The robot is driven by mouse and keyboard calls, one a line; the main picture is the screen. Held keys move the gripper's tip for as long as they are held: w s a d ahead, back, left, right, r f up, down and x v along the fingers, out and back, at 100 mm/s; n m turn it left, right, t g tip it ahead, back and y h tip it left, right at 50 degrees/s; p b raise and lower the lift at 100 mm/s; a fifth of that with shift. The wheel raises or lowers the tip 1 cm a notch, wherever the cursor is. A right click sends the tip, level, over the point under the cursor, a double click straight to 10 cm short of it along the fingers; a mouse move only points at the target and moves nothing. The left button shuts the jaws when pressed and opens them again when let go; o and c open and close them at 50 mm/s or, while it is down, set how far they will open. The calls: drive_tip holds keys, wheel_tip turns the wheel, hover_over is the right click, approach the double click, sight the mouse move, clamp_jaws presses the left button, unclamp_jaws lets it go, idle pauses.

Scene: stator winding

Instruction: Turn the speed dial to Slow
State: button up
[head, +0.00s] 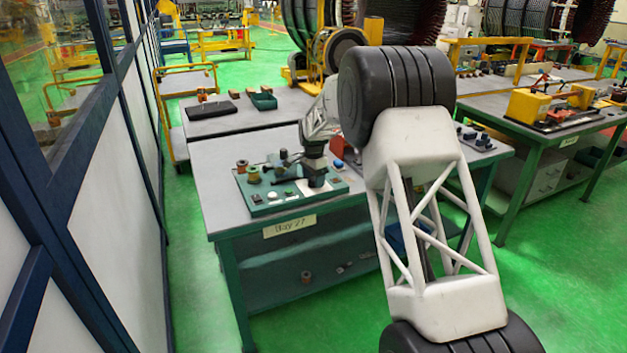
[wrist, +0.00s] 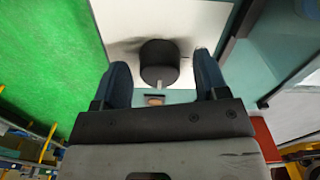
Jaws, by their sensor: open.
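The speed dial (wrist: 159,62) is a round black knob on a pale plate (wrist: 205,22) in the wrist view. A short white pointer mark on it faces the bottom of that picture. My gripper (wrist: 162,72) is open, with one blue finger on each side of the dial and a visible gap to each. I cannot tell how far down the fingers reach beside it. In the head view my gripper (head: 316,178) points down over the pale plate on the green board (head: 262,208), and it hides the dial. No speed labels are readable.
The board lies on a grey workbench (head: 220,190) with a "Bay 27" label. Copper-coloured spools (head: 253,175) and a black fixture stand on the board, left of my gripper. A red item (head: 337,143) is just behind it. A small brownish piece (wrist: 154,99) shows below the dial.

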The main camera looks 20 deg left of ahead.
drive_tip(key=shift+f, duration=0.3)
drive_tip(key=c, duration=0.9)
